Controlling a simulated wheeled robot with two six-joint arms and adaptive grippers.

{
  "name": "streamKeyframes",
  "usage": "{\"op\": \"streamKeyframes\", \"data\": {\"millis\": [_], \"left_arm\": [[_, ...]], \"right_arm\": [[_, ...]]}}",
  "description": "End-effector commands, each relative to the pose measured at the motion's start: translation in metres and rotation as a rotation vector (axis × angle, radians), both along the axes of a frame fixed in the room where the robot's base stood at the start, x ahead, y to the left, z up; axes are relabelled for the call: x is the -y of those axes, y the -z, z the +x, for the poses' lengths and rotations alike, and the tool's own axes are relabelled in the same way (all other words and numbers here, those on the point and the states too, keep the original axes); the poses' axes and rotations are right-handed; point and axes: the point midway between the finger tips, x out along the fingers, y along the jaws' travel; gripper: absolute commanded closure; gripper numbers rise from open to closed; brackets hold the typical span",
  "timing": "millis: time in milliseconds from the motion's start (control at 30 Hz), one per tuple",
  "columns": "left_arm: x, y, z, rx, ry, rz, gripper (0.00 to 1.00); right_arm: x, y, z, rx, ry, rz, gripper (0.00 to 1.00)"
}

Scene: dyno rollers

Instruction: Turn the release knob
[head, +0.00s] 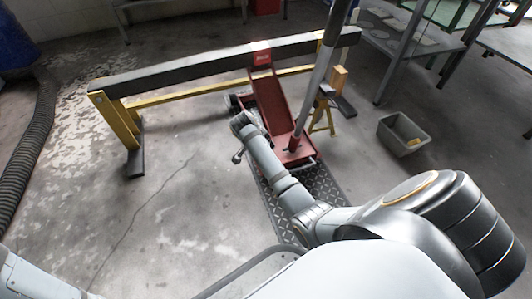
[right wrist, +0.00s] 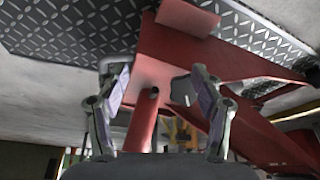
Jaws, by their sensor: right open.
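The red floor jack (head: 271,100) stands on a dark diamond-plate mat, its long grey handle (head: 318,80) rising at a slant. In the right wrist view, its red body (right wrist: 165,65) and a red cylinder (right wrist: 142,122) fill the middle. A small dark grey piece, seemingly the release knob (right wrist: 183,91), sits on the red body near the right-hand finger. My right gripper (right wrist: 157,78) is open, with the knob in view between its fingers; I see no contact. In the head view my right gripper (head: 241,142) is beside the jack's left side, mostly hidden by its arm. My left gripper is out of view.
A dark beam (head: 200,68) on yellow legs spans behind the jack. A yellow stand (head: 322,115) is right of it. A grey bin (head: 402,133) stands on the floor at right, near metal tables. A black hose (head: 30,150) lies at left.

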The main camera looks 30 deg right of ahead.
Motion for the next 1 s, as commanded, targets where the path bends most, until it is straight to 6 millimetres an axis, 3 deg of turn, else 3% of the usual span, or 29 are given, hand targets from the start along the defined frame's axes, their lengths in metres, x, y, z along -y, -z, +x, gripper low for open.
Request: {"op": "streamKeyframes", "data": {"millis": [233, 733, 1000], "left_arm": [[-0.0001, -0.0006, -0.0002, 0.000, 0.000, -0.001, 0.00], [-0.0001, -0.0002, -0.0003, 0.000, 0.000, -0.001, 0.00], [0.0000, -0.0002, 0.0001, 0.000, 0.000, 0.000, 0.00]], "right_arm": [[0.0000, -0.0001, 0.0001, 0.000, 0.000, 0.000, 0.34], [0.0000, -0.0001, 0.0001, 0.000, 0.000, 0.000, 1.00], [0.0000, -0.0001, 0.0001, 0.000, 0.000, 0.000, 0.98]]}}
